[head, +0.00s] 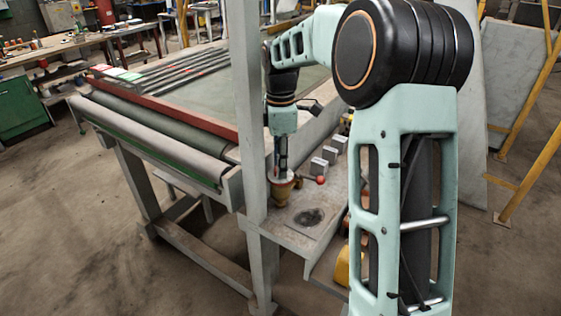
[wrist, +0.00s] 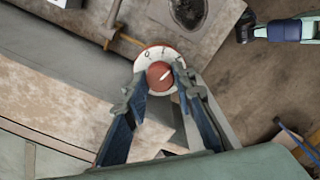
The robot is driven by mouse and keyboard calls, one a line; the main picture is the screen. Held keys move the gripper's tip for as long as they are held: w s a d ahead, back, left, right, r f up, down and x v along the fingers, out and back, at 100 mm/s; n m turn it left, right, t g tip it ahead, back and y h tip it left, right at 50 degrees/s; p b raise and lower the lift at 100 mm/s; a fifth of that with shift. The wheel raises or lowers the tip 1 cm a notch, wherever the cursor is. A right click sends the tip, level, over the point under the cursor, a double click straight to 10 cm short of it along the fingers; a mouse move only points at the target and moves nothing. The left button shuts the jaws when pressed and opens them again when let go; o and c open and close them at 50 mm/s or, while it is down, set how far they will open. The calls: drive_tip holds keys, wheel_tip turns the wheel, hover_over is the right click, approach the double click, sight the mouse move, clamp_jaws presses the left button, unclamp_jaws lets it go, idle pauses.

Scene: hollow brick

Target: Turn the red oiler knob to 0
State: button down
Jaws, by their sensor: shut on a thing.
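The red oiler knob (wrist: 159,76) sits in the middle of a pale round dial (wrist: 150,57) in the wrist view. The dial carries a 0 at its upper left and a 1-like mark near its top. A white line on the knob points to the upper right, away from the 0. My gripper (wrist: 160,75) is shut on the knob, one finger on each side of it. In the head view my gripper (head: 283,168) points down onto the brass-coloured oiler (head: 281,193), and the knob is hard to make out there.
A red ball on a lever (head: 320,180) stands just right of the oiler. Several grey blocks (head: 318,166) sit on the bench behind it. A grey post (head: 250,130) rises close to the left of my gripper.

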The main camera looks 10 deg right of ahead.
drive_tip(key=n+p, duration=0.3)
drive_tip(key=n, duration=0.1)
drive_tip(key=shift+r, duration=0.2)
drive_tip(key=n+p, duration=0.2)
drive_tip(key=n, duration=0.2)
drive_tip(key=n+p, duration=0.3)
drive_tip(key=n, duration=0.1)
drive_tip(key=shift+f+n+p, duration=0.1)
drive_tip(key=shift+n+p, duration=0.95)
drive_tip(key=shift+n, duration=0.15)
drive_tip(key=c, duration=1.6)
unclamp_jaws()
wheel_tip(320, 180, up, 12)
